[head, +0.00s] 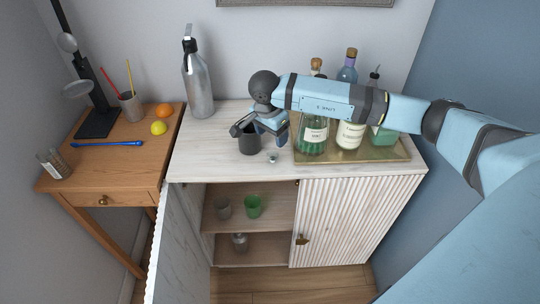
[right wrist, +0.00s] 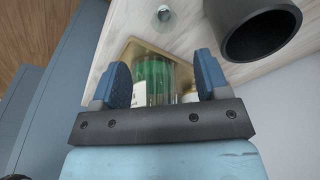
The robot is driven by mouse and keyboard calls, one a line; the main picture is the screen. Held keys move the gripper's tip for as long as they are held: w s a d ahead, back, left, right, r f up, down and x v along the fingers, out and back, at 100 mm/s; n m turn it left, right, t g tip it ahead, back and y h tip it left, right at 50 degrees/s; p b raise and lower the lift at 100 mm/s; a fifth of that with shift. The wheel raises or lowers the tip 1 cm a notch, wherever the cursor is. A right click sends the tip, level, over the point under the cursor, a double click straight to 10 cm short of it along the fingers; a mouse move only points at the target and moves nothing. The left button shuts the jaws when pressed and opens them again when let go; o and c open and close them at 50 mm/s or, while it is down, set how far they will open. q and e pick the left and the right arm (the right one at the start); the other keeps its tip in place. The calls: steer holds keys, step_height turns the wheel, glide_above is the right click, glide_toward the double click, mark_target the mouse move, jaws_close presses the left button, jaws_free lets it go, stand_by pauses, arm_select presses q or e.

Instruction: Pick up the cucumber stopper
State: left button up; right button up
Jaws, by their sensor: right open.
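A small clear stopper (head: 272,158) lies on the pale cabinet top, in front of the tray and right of the dark mug. No name can be read on it. It also shows at the top edge of the right wrist view (right wrist: 164,14), beyond my fingertips and apart from them. My right gripper (head: 270,130) is open, above the cabinet top between the dark mug and the tray. In the wrist view its blue fingers (right wrist: 163,75) have a green bottle (right wrist: 153,78) showing between them, farther off. My left gripper is not in view.
A dark mug (head: 249,140) stands close beside my right gripper. A gold tray (head: 375,154) holds several bottles, partly hidden by my right arm. A metal siphon bottle (head: 198,82) stands at the back left. The cabinet's left door (head: 172,245) is open. The front left top is clear.

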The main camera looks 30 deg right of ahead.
mark_target(273, 154)
steer(key=f, duration=0.3)
steer(key=f+p, duration=0.1)
steer(key=f, duration=0.2)
steer(key=w+d+f, duration=0.1)
steer(key=f, duration=0.2)
steer(key=shift+f+p, duration=0.3)
steer(key=shift+f, duration=0.1)
steer(key=c, duration=1)
